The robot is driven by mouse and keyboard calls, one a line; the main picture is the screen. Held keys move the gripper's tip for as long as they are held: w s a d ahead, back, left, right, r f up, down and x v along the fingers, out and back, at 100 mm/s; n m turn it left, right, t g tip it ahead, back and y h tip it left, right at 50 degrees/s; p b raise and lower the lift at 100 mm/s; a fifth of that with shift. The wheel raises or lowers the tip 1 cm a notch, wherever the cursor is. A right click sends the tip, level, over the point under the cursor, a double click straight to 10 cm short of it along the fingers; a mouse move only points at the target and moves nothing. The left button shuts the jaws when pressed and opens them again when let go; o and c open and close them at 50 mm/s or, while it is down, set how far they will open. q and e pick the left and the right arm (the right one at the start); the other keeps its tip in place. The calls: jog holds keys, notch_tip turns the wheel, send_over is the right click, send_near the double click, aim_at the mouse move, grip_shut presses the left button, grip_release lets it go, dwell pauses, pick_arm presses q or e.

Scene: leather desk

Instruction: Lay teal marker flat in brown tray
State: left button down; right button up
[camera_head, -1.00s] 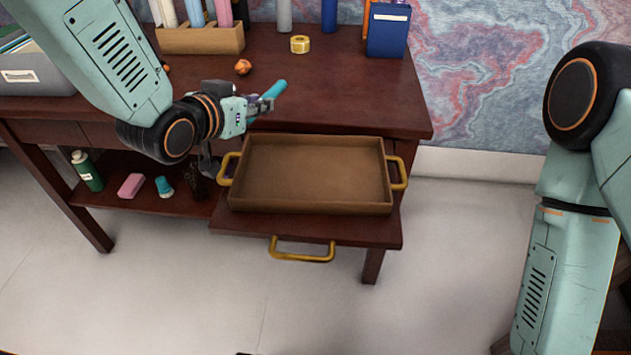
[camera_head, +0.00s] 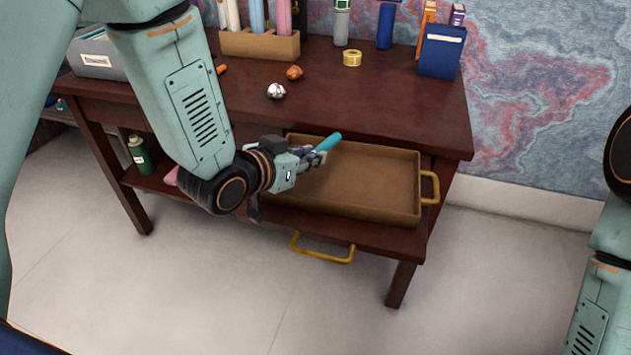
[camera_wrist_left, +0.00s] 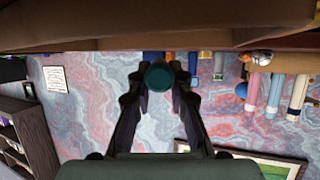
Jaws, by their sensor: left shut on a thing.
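The teal marker (camera_head: 328,142) is held in my left gripper (camera_head: 314,157), tilted, with one end sticking out past the fingertips. In the left wrist view the marker (camera_wrist_left: 158,76) shows end-on between the two fingers (camera_wrist_left: 158,88). The visible tray floor is empty. My right gripper is out of view.
The dark wooden desk (camera_head: 400,110) carries a pen holder (camera_head: 260,45), a yellow tape roll (camera_head: 352,58), a crumpled silver ball (camera_head: 276,91), an orange-brown ball (camera_head: 294,73) and a blue box (camera_head: 440,52). A brass drawer handle (camera_head: 322,250) juts out in front. The floor in front is clear.

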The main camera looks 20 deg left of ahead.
aim_at(310, 185)
pick_arm(q)
jog(key=shift+f, duration=0.4)
jog(key=shift+s+d, duration=0.15)
jog(key=shift+d, duration=0.1)
notch_tip(310, 185, down, 3)
jog(key=shift+s+f+b, duration=0.1)
jog(key=shift+f+b, duration=0.05)
jog(key=shift+b, duration=0.65)
jog(key=shift+a+f, duration=0.15)
jog(key=shift+f, duration=0.1)
jog(key=shift+d+r, duration=0.2)
jog(key=shift+d, duration=0.05)
jog(key=shift+f, duration=0.1)
jog(key=c, duration=1.5)
grip_release()
jog(key=shift+a+f, duration=0.2)
jog(key=shift+o, duration=1.4)
jog(key=shift+d, duration=0.1)
